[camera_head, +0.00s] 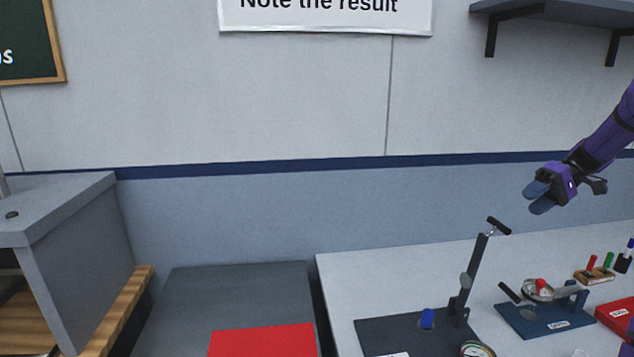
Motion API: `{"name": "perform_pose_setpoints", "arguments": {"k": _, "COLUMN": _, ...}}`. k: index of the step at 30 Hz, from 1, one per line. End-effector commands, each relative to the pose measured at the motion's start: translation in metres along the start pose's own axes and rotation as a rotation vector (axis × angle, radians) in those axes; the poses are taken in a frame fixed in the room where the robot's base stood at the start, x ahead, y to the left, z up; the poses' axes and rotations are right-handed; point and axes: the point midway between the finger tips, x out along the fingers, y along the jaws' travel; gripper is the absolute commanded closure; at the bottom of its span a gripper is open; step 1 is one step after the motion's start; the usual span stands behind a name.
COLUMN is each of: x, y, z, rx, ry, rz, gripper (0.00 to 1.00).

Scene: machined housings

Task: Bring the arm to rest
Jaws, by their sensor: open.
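My arm (608,143) is purple and reaches in from the right edge of the head view. My gripper (540,199) has dark blue fingertips and hangs in the air above the white table (400,270), in front of the blue-grey wall band. It is open, and nothing shows between its fingers. It is apart from everything on the table.
Below stand a dark fixture (468,275) with a tall post and a blue piece (427,319), and a blue-based fixture (545,318). A marker holder (594,276) and red box (617,316) sit at right. A shelf (560,10) hangs above.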

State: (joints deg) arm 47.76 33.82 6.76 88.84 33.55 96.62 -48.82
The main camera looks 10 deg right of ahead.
Motion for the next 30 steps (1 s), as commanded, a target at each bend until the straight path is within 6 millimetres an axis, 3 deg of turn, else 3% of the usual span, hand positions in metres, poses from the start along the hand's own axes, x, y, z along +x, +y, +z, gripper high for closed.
{"name": "perform_pose_setpoints", "arguments": {"k": 7, "x": 0.031, "y": -0.078, "z": 0.011, "rx": 0.024, "ry": -0.046, "rz": 0.176, "gripper": 0.57}}
{"name": "perform_pose_setpoints", "arguments": {"k": 15, "x": 0.074, "y": -0.161, "z": 0.048, "rx": 0.037, "ry": -0.049, "rz": 0.408, "gripper": 0.57}}
{"name": "perform_pose_setpoints", "arguments": {"k": 24, "x": 0.117, "y": -0.226, "z": 0.109, "rx": 0.012, "ry": 0.020, "rz": 0.632, "gripper": 0.57}}
{"name": "perform_pose_setpoints", "arguments": {"k": 30, "x": 0.141, "y": -0.254, "z": 0.157, "rx": -0.029, "ry": 0.102, "rz": 0.751, "gripper": 0.57}}
